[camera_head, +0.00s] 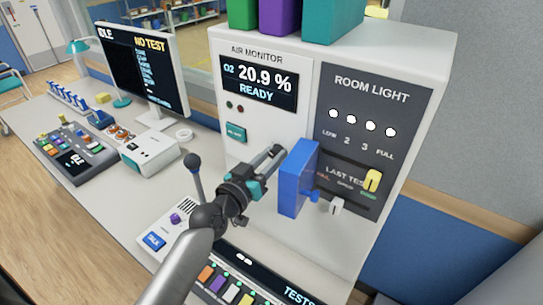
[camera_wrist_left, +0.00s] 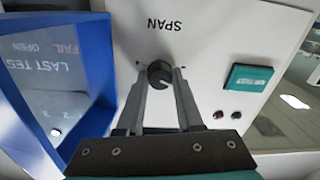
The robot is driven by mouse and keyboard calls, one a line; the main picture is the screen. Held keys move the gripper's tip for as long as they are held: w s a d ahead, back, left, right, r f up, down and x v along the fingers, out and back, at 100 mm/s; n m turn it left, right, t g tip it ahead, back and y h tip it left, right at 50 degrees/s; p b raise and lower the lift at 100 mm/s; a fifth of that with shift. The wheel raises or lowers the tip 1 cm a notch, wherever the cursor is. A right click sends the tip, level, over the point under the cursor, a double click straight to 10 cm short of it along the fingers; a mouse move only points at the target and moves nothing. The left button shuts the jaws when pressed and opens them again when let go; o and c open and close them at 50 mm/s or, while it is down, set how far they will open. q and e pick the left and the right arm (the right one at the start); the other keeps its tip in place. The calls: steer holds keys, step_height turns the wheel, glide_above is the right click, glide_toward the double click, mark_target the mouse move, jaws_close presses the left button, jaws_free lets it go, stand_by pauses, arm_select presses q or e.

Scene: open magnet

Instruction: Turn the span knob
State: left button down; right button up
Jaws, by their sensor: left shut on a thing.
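The span knob (camera_wrist_left: 159,73) is a small dark round knob on the white panel of the air monitor. It sits below the upside-down word SPAN in the left wrist view. My left gripper (camera_wrist_left: 160,80) has one finger on each side of the knob and is shut on it. In the head view my left gripper (camera_head: 277,152) reaches the front of the air monitor (camera_head: 230,75), under its 20.9 % READY display. The knob is hidden there behind the fingers. My right gripper is in neither view.
A blue framed piece (camera_head: 299,180) stands out from the panel close right of my left gripper; its frame (camera_wrist_left: 95,60) fills the left of the wrist view. A teal button (camera_head: 236,133) is above left. A black-knobbed lever (camera_head: 193,162) stands left of my arm.

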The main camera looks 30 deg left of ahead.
arm_select(q)
steer(key=shift+n+p, duration=0.4)
steer(key=shift+n, duration=0.5)
steer(key=c, duration=0.6)
jaws_free()
steer(key=shift+o, duration=0.2)
steer(key=s+a+b, duration=0.1)
steer(key=s+b, duration=0.1)
steer(key=s, duration=1.3)
steer(key=shift+a, duration=0.3)
steer(key=shift+r, duration=0.1)
steer(key=shift+s, duration=0.1)
